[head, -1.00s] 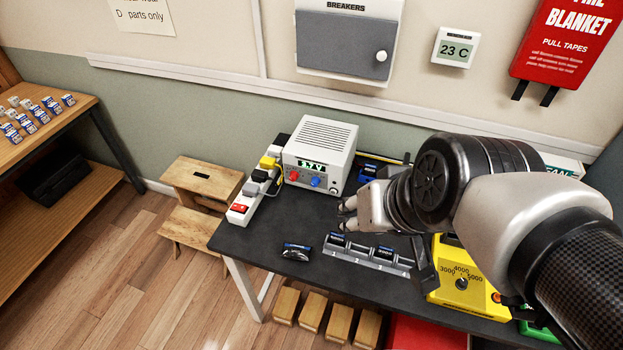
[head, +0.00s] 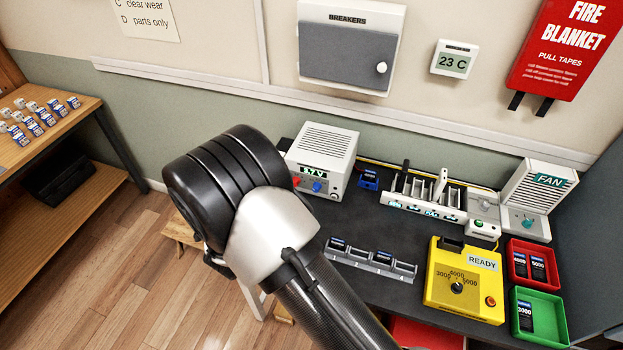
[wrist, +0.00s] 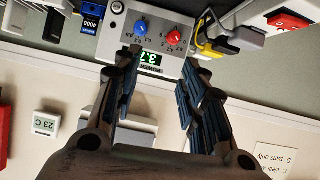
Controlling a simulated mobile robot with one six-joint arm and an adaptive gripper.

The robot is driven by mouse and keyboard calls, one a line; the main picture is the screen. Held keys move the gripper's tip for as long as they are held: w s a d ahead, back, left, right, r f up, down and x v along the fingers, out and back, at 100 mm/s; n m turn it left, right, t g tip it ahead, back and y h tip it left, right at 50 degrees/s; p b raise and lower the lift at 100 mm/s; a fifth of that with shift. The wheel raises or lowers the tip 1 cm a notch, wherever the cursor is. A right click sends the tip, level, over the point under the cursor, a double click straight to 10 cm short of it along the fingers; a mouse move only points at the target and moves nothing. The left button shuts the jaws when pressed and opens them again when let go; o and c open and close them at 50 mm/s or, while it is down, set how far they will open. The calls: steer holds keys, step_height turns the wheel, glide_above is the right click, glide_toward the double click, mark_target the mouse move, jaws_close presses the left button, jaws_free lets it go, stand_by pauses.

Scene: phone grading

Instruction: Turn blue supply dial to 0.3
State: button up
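The white power supply (head: 325,150) stands at the back of the dark bench. Its blue dial (head: 317,187) is low on the front face, right of the red dial (head: 297,182). The wrist view is upside down and shows the blue dial (wrist: 141,27) with printed marks around it, the red dial (wrist: 174,38) and a green display (wrist: 150,58) that seems to read 3.7. The blue dial's exact setting is too small to read. My gripper (wrist: 159,70) is open and empty, pointed toward the supply and apart from both dials. My arm hides it in the head view.
A grey numbered rack (head: 370,262) and a yellow tester (head: 463,285) are nearer the front. Yellow and grey plugs (wrist: 215,45) sit beside the supply in the wrist view.

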step_height(320, 180, down, 2)
steer(key=s+d+h, duration=0.1)
steer(key=s+h, duration=0.1)
steer(key=b, duration=0.3)
glide_toward(315, 191)
steer(key=x, duration=0.7)
steer(key=shift+w+d, duration=0.15)
steer(key=shift+w, duration=0.1)
steer(key=shift+c, duration=0.5)
jaws_close()
